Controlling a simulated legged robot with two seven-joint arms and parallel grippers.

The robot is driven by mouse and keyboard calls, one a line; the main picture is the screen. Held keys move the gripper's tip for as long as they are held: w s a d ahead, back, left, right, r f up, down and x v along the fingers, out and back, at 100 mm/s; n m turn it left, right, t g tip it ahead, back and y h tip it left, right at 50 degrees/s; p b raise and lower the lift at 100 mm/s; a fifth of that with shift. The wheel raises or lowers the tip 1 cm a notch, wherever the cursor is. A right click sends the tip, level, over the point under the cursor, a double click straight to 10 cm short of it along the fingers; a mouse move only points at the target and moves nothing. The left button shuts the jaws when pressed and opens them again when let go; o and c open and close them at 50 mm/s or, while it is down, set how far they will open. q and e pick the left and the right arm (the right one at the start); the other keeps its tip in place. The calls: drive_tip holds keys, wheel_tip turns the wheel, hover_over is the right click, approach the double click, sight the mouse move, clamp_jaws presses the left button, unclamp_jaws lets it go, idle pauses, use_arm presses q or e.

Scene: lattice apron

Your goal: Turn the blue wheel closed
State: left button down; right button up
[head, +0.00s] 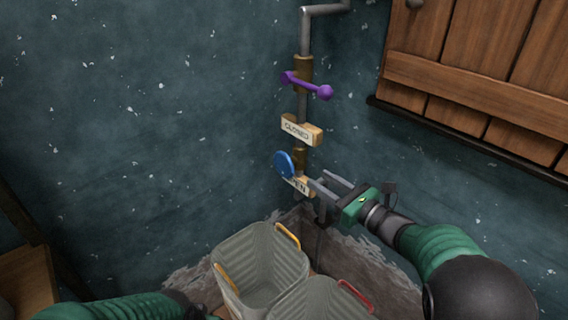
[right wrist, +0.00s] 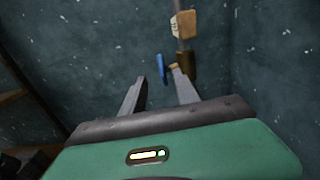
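The blue wheel (head: 284,163) is mounted on the lower brass valve (head: 300,155) of a vertical pipe in the corner. It also shows edge-on in the right wrist view (right wrist: 161,68). A sign reading CLOSED (head: 300,130) is above it, and a sign ending in "EN" (head: 301,187) is below, partly hidden. My right gripper (head: 318,183) is open, its fingers just right of and below the wheel. In the right wrist view the wheel is beyond the open fingertips (right wrist: 158,78), with no contact visible. My left arm shows at the bottom left, but its gripper is not clearly visible.
A purple lever handle (head: 307,86) sits on the upper valve of the same pipe. Grey bins (head: 247,261) with yellow and red handles stand below. A wooden shutter (head: 480,60) with a dark ledge is at the right. The wall left of the pipe is clear.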

sight(284, 156)
drive_tip(key=b+x, duration=0.2)
drive_tip(key=x, duration=1.2)
drive_tip(key=shift+f, duration=0.15)
drive_tip(key=shift+w+a, duration=0.4)
clamp_jaws()
